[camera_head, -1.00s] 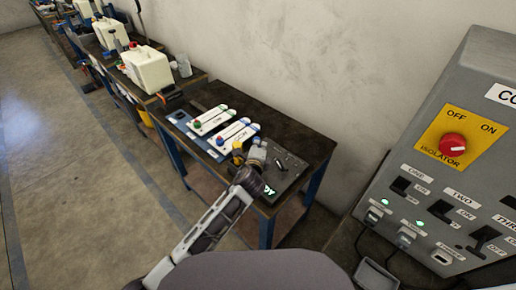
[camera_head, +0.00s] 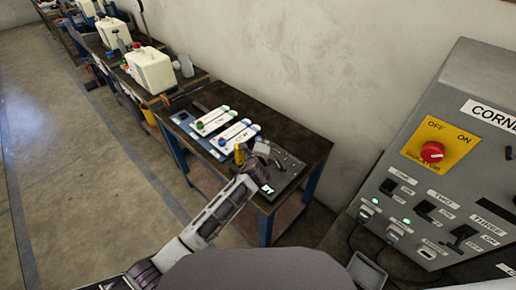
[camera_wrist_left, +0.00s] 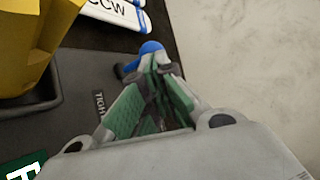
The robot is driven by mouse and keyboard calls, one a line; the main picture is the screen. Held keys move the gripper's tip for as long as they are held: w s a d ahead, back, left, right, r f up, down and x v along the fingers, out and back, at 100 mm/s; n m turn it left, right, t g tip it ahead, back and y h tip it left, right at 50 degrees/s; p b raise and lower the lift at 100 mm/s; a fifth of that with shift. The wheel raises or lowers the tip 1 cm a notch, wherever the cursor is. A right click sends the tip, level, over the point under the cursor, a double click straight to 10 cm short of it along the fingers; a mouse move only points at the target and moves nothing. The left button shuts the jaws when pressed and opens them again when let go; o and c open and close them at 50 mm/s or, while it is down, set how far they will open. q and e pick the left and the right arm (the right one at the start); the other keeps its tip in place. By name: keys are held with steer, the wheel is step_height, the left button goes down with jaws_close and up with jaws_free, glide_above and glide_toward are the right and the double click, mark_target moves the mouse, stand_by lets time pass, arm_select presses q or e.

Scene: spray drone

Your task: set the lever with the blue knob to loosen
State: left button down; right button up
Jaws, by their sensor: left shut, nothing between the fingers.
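The blue knob (camera_wrist_left: 150,47) shows in the left wrist view just beyond my left fingertips, on a dark panel partly hidden by the fingers. I cannot tell whether they touch it. A label starting "TIGH" (camera_wrist_left: 98,103) is left of the fingers; the rest of it is hidden. My left gripper (camera_wrist_left: 158,75) has green-padded fingers and is shut and empty. In the head view my left gripper (camera_head: 264,152) is over the dark panel at the table's near right end, where the lever is too small to make out. My right gripper is not in view.
A yellow object (camera_head: 239,153) stands close left of my gripper. Two white boards (camera_head: 212,121) with coloured knobs lie behind on the dark table (camera_head: 300,140). A grey control box (camera_head: 470,120) stands at the right.

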arm_select(q)
steer(key=shift+w+d+r, duration=0.1)
steer(key=shift+w, duration=0.05)
steer(key=shift+w+d+p, duration=0.1)
steer(key=shift+p, duration=0.2)
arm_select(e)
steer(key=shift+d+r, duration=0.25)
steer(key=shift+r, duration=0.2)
arm_select(q)
steer(key=shift+w+d, duration=0.15)
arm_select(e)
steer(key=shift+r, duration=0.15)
arm_select(q)
steer(key=shift+w+d+r+p, duration=0.2)
steer(key=shift+w+d+p, duration=0.25)
steer(key=shift+w+d, duration=0.1)
steer(key=shift+f, duration=0.1)
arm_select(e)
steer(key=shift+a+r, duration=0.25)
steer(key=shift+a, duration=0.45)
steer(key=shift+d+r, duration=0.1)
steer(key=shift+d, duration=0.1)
arm_select(q)
steer(key=shift+r+p, duration=0.8)
steer(key=shift+p, duration=0.05)
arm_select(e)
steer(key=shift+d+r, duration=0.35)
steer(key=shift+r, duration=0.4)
